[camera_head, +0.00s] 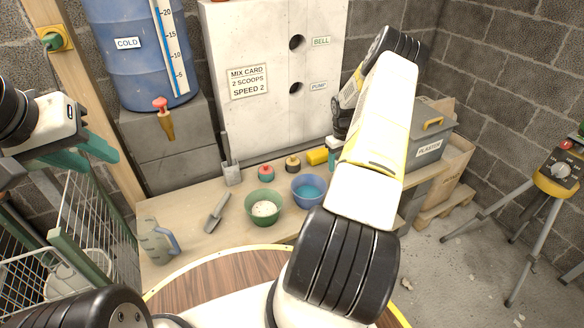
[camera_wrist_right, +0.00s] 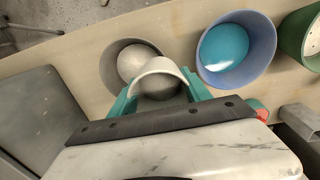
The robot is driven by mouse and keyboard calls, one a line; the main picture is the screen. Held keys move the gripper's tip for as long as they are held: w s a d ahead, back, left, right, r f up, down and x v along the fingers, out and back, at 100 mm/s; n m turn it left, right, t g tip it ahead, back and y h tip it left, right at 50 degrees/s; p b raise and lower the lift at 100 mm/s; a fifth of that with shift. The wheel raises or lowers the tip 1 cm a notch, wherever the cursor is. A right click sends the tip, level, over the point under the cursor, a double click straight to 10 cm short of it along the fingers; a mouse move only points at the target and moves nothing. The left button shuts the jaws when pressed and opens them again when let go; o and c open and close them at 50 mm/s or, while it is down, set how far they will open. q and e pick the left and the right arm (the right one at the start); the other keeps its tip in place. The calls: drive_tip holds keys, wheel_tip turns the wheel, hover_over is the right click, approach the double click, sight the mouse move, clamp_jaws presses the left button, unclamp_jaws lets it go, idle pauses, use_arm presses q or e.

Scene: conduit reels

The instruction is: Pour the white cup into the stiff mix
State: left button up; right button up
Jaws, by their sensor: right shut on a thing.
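My right gripper (camera_wrist_right: 160,92) is shut on the white cup (camera_wrist_right: 158,64), whose pale rim arches between the teal fingers in the right wrist view. The cup is over or just before a grey bowl (camera_wrist_right: 110,62) holding a pale grey mix (camera_wrist_right: 134,58). I cannot tell the cup's tilt or contents. A blue bowl (camera_head: 307,190) with blue liquid and a green bowl (camera_head: 264,205) with a speckled off-white mix stand on the bench. My right arm hides the grey bowl in the head view. My left gripper (camera_head: 84,152) is open and empty at the far left.
A grey plaster box (camera_head: 428,135) stands at the right. A wire cage (camera_head: 75,250) is below my left gripper. A tripod (camera_head: 560,180) stands far right.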

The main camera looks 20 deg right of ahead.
drive_tip(key=shift+a+f+h, duration=0.25)
drive_tip(key=shift+a+h, duration=0.3)
drive_tip(key=shift+h, duration=0.15)
drive_tip(key=shift+a+r+h, duration=0.35)
drive_tip(key=shift+a+h, duration=0.25)
drive_tip(key=shift+h, duration=0.4)
drive_tip(key=a+h, duration=0.1)
drive_tip(key=h, duration=0.1)
drive_tip(key=a+h, duration=0.1)
drive_tip(key=h, duration=0.1)
drive_tip(key=a+h, duration=0.1)
drive_tip(key=h, duration=0.1)
drive_tip(key=shift+s+f+t, duration=0.2)
drive_tip(key=shift+f+t, duration=0.05)
drive_tip(key=shift+t, duration=0.15)
drive_tip(key=shift+r+h, duration=0.15)
drive_tip(key=shift+h, duration=0.25)
drive_tip(key=shift+f+h, duration=0.35)
drive_tip(key=shift+h, duration=0.55)
drive_tip(key=shift+a+r+h, duration=0.2)
drive_tip(key=shift+r+h, duration=0.15)
drive_tip(key=shift+h, duration=0.55)
drive_tip(key=shift+a+f+t+h, duration=0.15)
drive_tip(key=shift+a+f+h, duration=0.1)
drive_tip(key=shift+a+h, duration=0.2)
drive_tip(key=shift+a+f+t+h, duration=0.2)
drive_tip(key=shift+a+h, duration=0.15)
drive_tip(key=shift+a, duration=0.15)
